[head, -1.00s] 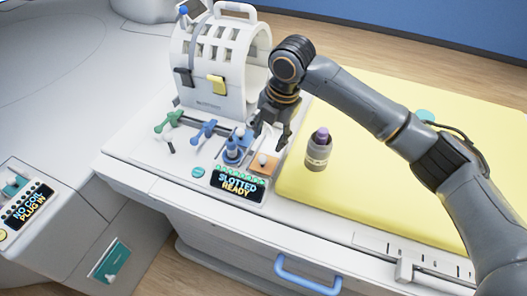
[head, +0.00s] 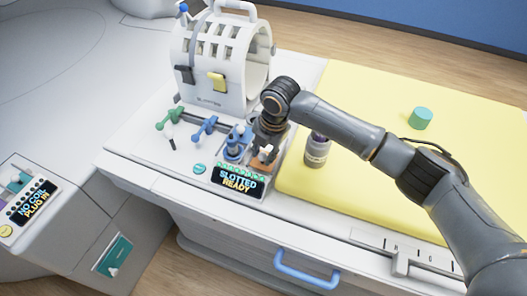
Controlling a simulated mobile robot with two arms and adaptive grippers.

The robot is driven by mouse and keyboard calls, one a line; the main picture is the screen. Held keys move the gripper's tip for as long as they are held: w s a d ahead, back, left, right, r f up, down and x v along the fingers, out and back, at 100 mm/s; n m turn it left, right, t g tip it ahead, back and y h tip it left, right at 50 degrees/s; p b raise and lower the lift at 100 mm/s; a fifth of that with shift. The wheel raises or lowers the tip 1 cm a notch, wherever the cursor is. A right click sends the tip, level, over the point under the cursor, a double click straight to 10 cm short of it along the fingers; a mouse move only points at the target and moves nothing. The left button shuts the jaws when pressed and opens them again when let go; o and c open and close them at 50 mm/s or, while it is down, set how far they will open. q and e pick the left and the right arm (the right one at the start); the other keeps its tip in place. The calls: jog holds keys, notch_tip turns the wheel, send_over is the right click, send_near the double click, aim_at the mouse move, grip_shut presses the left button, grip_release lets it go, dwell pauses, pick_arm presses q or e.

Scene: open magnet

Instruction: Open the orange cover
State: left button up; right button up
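The orange cover (head: 258,166) is a small flap with a pale knob on the white table, just behind the "SLOTTED READY" display (head: 238,181). It is mostly hidden by my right gripper. My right gripper (head: 266,148) points down right at the cover and its knob. Its fingers are small and partly hidden, so I cannot tell whether they are open, shut or touching the knob. The cover looks closed, as far as it shows. My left gripper is not in view.
A blue plug (head: 234,150) stands close left of the cover. Green (head: 172,119) and blue (head: 205,128) levers are further left. A white coil (head: 215,65) stands behind.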

grip_shut()
jog(key=w, duration=0.2)
jog(key=w+d+b, duration=0.1)
jog(key=w, duration=0.1)
jog(key=w+d, duration=0.1)
jog(key=shift+w+d+f+b, duration=0.1)
jog(key=shift+w+d+b, duration=0.05)
jog(key=shift+w+b, duration=0.25)
jog(key=shift+w+d, duration=0.15)
jog(key=shift+w, duration=0.1)
jog(key=o, duration=0.6)
grip_release()
